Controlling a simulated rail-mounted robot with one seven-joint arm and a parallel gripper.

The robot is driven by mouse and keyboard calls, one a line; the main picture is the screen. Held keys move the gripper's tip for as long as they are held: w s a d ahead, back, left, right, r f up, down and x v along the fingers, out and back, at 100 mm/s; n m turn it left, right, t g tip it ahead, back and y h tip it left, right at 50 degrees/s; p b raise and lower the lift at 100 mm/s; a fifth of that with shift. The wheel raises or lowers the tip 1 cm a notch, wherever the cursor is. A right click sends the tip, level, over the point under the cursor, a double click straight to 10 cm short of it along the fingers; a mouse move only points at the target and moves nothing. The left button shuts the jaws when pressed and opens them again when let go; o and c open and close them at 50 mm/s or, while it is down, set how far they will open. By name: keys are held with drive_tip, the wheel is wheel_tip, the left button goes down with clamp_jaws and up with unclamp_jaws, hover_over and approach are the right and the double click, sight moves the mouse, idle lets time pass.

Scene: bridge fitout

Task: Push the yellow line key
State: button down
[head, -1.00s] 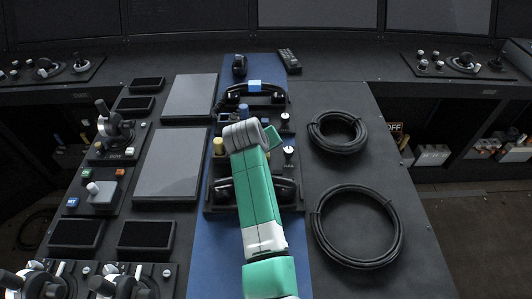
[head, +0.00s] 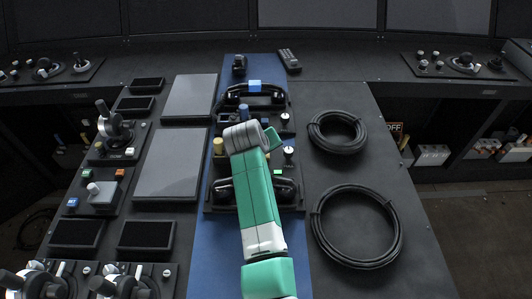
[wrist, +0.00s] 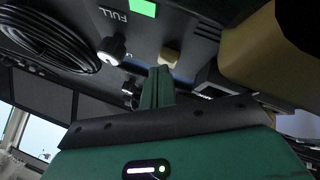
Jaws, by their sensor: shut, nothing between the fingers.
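My gripper (wrist: 157,85) shows in the wrist view as green fingers closed together, with nothing between them. A small tan-yellow key (wrist: 170,56), which looks like the yellow line key, is just beyond the fingertips; I cannot tell whether they touch it. A larger yellow knob (wrist: 262,62) looms at the right of the wrist view; a yellow knob also stands left of my arm in the head view (head: 219,147).
A green key (wrist: 143,7) and a silver-topped knob (wrist: 113,50) are near the fingers. Black handsets (head: 256,93) lie behind and under my arm. Coiled black cables (head: 357,226) lie to the right. Flat grey screens (head: 167,163) lie to the left.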

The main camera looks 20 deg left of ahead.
drive_tip(key=shift+f, duration=0.45)
drive_tip(key=shift+s, duration=0.1)
drive_tip(key=shift+r+p, duration=0.25)
drive_tip(key=shift+p, duration=0.4)
wheel_tip(320, 180, up, 6)
drive_tip(key=p, duration=0.5)
drive_tip(key=shift+r+p, duration=0.1)
drive_tip(key=shift+p, duration=0.2)
